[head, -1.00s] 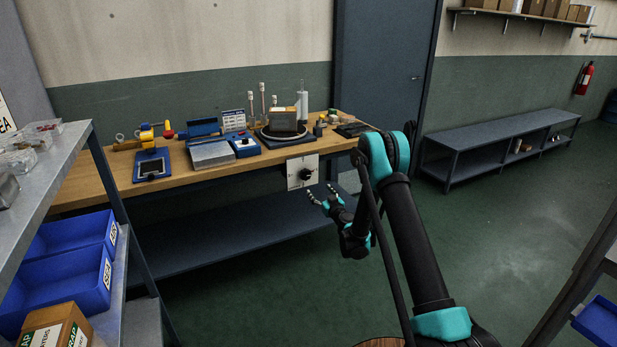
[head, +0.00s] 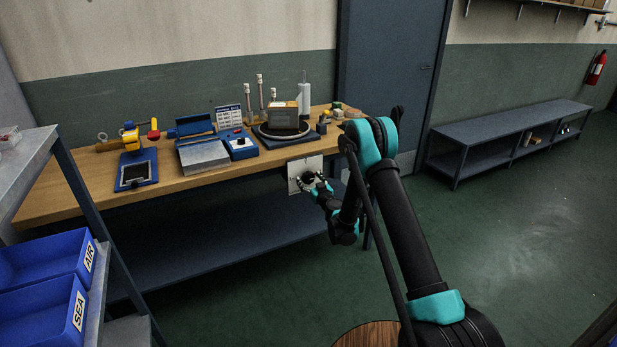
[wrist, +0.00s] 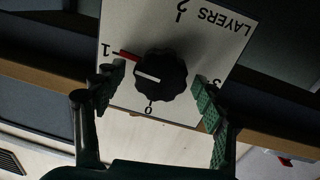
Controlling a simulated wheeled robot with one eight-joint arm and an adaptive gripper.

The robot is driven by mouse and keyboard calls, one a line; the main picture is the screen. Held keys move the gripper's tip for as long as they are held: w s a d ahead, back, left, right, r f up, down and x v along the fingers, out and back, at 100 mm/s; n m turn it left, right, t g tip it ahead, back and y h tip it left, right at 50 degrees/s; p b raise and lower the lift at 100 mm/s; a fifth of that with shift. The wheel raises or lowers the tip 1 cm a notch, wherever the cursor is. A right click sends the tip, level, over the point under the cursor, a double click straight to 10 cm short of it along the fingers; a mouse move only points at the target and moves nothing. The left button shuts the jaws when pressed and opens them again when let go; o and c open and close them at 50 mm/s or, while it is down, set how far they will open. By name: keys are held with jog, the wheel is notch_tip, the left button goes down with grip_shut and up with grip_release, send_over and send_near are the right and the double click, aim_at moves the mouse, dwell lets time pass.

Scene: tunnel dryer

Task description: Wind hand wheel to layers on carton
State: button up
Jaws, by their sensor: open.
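The hand wheel is a black knob (wrist: 160,76) on a white LAYERS plate (wrist: 196,50), upside down in the wrist view. The figures 0, 1, 2 and part of a 3 show. The knob's white line points left, between 1 and 0; a red mark lies beside 1. My gripper (wrist: 157,86) is open, one finger on each side of the knob, with gaps showing. In the head view my gripper (head: 312,187) is at the plate (head: 296,167) on the bench front. A brown carton (head: 283,115) stands on a round turntable above; its print is unreadable.
The wooden bench (head: 75,190) holds a blue device with a grey block (head: 204,156), a control box (head: 238,144) and a small screen (head: 137,172). Blue bins (head: 45,262) fill the left rack. Open floor (head: 480,245) lies to the right.

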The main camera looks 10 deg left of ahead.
jog(key=c, duration=1.1)
jog(key=shift+m, duration=0.3)
